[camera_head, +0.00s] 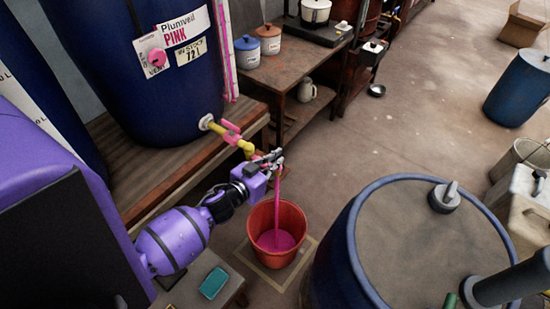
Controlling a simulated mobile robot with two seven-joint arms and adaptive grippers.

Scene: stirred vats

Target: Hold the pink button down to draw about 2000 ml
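A dark blue vat (165,105) labelled "Plumveil PINK" stands on a wooden bench at the upper left. A yellow tap pipe (243,146) with a pink valve part (231,132) comes out low on the vat. My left gripper (272,160) is at the end of this pipe; its fingers are small and overlap the spout, so I cannot tell whether they are open or touching a button. A pink stream (278,190) falls into a red bucket (262,217), where pink liquid (275,240) lies. My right gripper is not in view.
The bucket stands on a marked square (245,262) on the floor. A large blue drum (335,262) stands close to its right. A shelf table (275,75) with lidded pots is behind. Another blue drum (515,90) stands far right. Open floor (400,130) lies between.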

